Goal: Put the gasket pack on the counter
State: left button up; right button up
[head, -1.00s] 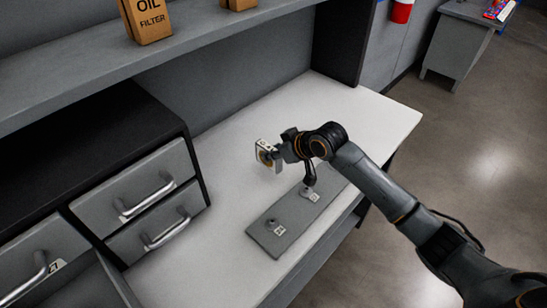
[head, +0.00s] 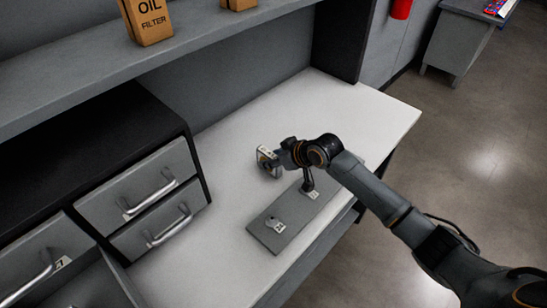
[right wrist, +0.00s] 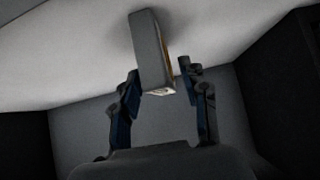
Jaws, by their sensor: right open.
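The gasket pack (head: 267,163), a small pale box with a dark and yellowish face, stands on the white counter (head: 245,125), slightly tilted in the head view. My right gripper (head: 279,160) is at its right side. In the right wrist view the pack (right wrist: 152,50) lies between the two fingertips of my right gripper (right wrist: 158,76). The fingers are open; a gap shows on the right side, and the left finger is very near the pack. The pack's far end meets the pale counter surface there. My left gripper is not in view.
A grey plate (head: 293,217) with pegs and small labels lies on the counter, under my right arm. Drawers (head: 140,190) with handles stand at the left. A shelf (head: 200,40) with an oil filter box (head: 147,20) runs above. The counter's back and right are clear.

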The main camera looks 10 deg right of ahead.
jog(key=shift+r, duration=0.1)
jog(key=shift+r, duration=0.15)
jog(key=b+v, duration=0.2)
jog(key=v, duration=0.9)
jog(key=shift+s+d+r, duration=0.15)
jog(key=shift+s+r, duration=0.1)
jog(key=shift+s, duration=0.05)
